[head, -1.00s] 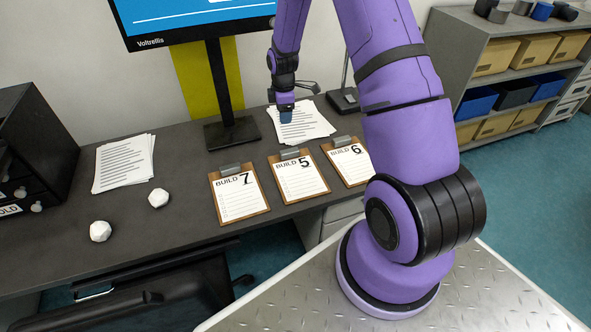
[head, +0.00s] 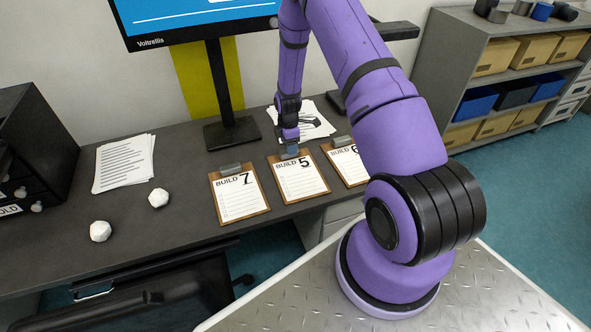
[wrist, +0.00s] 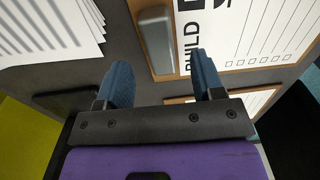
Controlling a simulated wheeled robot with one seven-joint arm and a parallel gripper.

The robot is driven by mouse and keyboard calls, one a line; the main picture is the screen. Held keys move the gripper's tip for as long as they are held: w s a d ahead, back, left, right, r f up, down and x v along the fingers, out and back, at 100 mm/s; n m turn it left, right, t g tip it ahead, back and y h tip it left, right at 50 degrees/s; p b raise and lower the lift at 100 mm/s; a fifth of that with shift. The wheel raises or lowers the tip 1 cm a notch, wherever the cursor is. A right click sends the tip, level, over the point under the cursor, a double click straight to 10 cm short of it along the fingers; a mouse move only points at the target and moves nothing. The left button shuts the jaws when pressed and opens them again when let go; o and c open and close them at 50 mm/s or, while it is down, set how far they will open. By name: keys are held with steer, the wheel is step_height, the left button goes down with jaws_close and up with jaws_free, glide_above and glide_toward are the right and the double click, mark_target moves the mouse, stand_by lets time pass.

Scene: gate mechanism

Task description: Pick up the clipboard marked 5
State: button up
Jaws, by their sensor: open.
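The clipboard marked 5 (head: 300,182) lies flat on the dark desk, between the clipboard marked 7 (head: 240,196) and the clipboard marked 6 (head: 350,167). My gripper (head: 290,150) is over its top end, partly hiding the metal clip. In the wrist view my gripper (wrist: 163,75) is open, its two blue fingers apart and nothing between them. The grey clip (wrist: 156,40) of the clipboard marked 5 (wrist: 240,35) shows just beyond the fingertips. I cannot tell the remaining height above it. The clipboard marked 7 (wrist: 238,103) shows partly behind the right finger.
A paper stack (head: 310,122) lies behind the clipboards, another (head: 124,163) at the left. The monitor stand (head: 232,133) rises behind the clipboard marked 7. Two white crumpled balls (head: 158,198) (head: 100,231) lie on the left. A black chair (head: 150,295) stands in front.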

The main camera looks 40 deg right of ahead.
step_height(320, 180, down, 4)
steer(key=shift+f, duration=0.1)
steer(key=c, duration=1.1)
